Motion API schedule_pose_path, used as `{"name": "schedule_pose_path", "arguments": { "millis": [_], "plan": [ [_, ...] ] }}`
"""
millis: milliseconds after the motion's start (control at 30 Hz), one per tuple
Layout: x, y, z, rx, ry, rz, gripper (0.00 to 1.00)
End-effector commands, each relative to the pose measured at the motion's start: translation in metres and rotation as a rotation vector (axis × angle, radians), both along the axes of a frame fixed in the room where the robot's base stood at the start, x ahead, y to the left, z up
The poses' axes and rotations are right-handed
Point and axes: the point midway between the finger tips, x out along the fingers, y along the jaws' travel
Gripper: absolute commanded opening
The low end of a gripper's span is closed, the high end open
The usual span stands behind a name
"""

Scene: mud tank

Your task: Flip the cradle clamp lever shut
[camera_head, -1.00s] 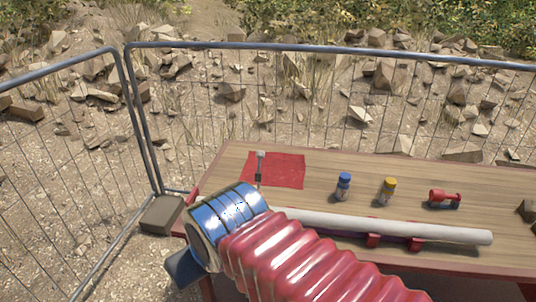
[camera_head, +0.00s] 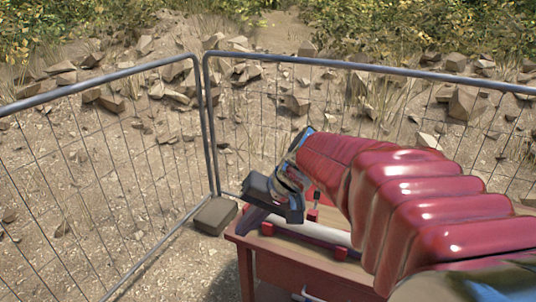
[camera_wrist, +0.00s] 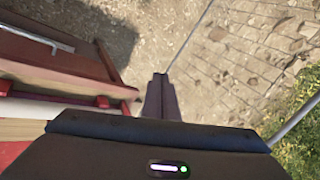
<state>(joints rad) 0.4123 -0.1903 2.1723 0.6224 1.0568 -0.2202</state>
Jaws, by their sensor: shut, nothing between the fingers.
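The cradle is a dark rail with red blocks (camera_head: 267,229) along the table's near edge. A pale pipe (camera_head: 320,233) lies in it, partly hidden by my arm. What looks like the clamp lever (camera_head: 317,195) is a thin dark upright piece on a red foot behind the pipe, partly hidden by my arm. My gripper (camera_head: 250,219) is at the table's left end, left of the lever and apart from it. In the wrist view my fingers (camera_wrist: 160,80) are together and empty, past the table edge. A red block (camera_wrist: 102,101) and the pipe (camera_wrist: 30,109) show to their left.
The wooden table (camera_head: 300,262) has a red rim. A wire fence (camera_head: 207,120) stands behind and to the left, with a block foot (camera_head: 215,215). My sleeved arm hides the table's right part. Ground left of the table is open.

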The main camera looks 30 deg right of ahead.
Motion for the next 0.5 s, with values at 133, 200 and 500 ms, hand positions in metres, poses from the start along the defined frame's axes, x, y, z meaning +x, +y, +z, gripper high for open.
{"name": "schedule_pose_path", "arguments": {
  "millis": [133, 200, 500],
  "plan": [
    [0.031, -0.028, -0.004, 0.117, -0.004, -0.081, 0.00],
    [0.045, -0.043, -0.005, 0.171, -0.014, -0.119, 0.00],
    [0.097, -0.123, -0.015, 0.392, -0.092, -0.288, 0.00]
  ]
}}
